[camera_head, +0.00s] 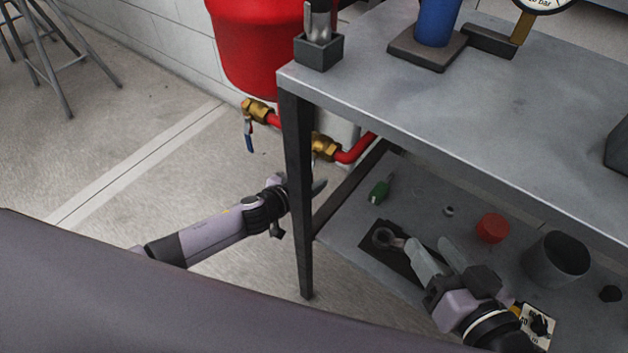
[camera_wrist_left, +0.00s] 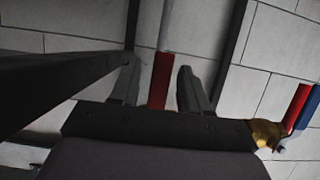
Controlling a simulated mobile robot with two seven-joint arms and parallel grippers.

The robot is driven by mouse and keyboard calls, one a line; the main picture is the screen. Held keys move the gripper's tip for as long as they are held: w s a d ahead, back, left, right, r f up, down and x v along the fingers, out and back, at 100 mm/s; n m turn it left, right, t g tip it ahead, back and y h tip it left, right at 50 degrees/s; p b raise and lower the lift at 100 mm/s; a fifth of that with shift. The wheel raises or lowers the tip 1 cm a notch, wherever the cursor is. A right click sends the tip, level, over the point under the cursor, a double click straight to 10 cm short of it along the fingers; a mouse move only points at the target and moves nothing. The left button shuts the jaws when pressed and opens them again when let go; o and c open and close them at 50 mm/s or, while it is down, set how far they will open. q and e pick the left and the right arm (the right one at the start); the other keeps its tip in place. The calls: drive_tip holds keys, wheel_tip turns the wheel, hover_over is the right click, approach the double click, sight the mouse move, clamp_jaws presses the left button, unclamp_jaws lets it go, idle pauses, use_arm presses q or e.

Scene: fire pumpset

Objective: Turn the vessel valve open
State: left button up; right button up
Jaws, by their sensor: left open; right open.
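A red vessel (camera_head: 258,45) stands behind the table. Below it, a brass valve (camera_head: 257,110) with a hanging blue lever (camera_head: 249,137) sits on a red pipe (camera_head: 352,151). A second brass fitting (camera_head: 325,147) is on that pipe, just right of the table leg. My left gripper (camera_head: 307,188) is open, below the pipe and partly hidden by the table leg. In the left wrist view a red pipe (camera_wrist_left: 160,82) shows between its fingers; contact cannot be told. A brass part (camera_wrist_left: 266,134) is at the right there. My right gripper (camera_head: 442,258) is open above the lower shelf.
The grey table (camera_head: 450,110) has a dark front leg (camera_head: 296,200) close to my left gripper.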

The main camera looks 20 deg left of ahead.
use_arm(q)
drive_tip(key=shift+x, duration=0.8)
use_arm(e)
drive_tip(key=shift+d+t, duration=0.3)
use_arm(q)
clamp_jaws()
